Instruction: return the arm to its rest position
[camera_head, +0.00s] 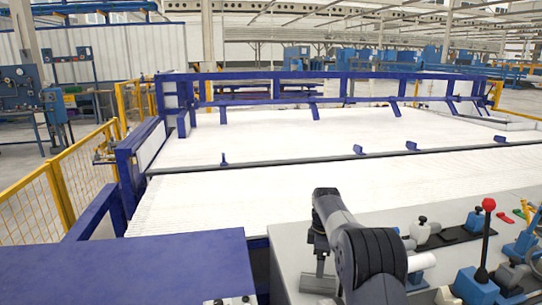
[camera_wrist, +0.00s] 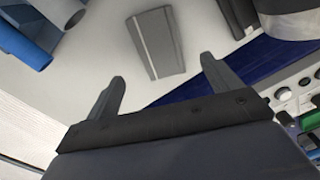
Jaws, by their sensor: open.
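My gripper (camera_wrist: 163,68) is open in the wrist view, its two dark fingers spread apart with nothing between their tips. A pale worktop lies beyond the fingers, with a grey tapered metal piece (camera_wrist: 157,43) on it. In the head view my dark arm rises from the bottom edge over the light grey console worktop (camera_head: 287,275). It is bent, with its wrist end pointing down toward the worktop. The fingertips are hard to make out there.
A red-knobbed lever (camera_head: 488,205) and other controls stand right of my arm. A blue table (camera_head: 160,268) lies to the left. Behind is a wide white bed (camera_head: 290,135) with a blue frame (camera_head: 340,77). A yellow fence (camera_head: 60,185) stands at far left.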

